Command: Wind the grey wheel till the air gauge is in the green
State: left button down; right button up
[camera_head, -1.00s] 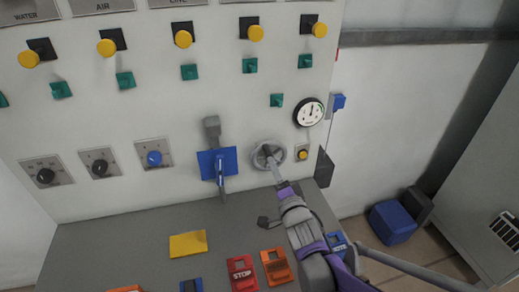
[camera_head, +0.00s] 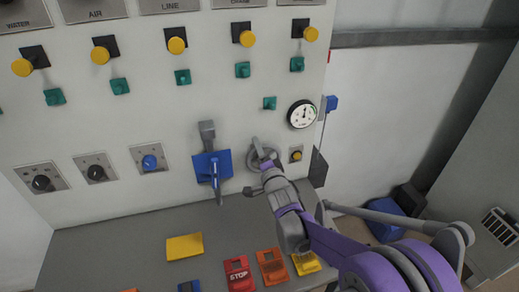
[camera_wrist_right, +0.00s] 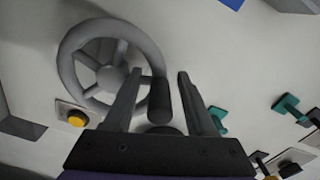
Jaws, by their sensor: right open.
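The grey wheel (camera_head: 253,157) is on the front of the pale panel, partly hidden by my right gripper (camera_head: 268,162) in the head view. In the right wrist view the spoked wheel (camera_wrist_right: 66,60) is large and close, with a dark cylindrical handle (camera_wrist_right: 160,101) at its edge. My right gripper (camera_wrist_right: 157,82) is open, its fingers on either side of the handle with visible gaps. The round white air gauge (camera_head: 302,114) is up and right of the wheel. Its needle points roughly upward; its coloured zones are too small to read. My left gripper is out of view.
A blue lever plate (camera_head: 205,166) is close left of the wheel, and a yellow button (camera_head: 296,156) close right. A grey desk (camera_head: 125,240) with a red STOP switch (camera_head: 239,274) lies below. Black and blue knobs are farther left.

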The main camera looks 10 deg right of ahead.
grip_shut()
jog(key=shift+a, duration=0.1)
dwell(0.3)
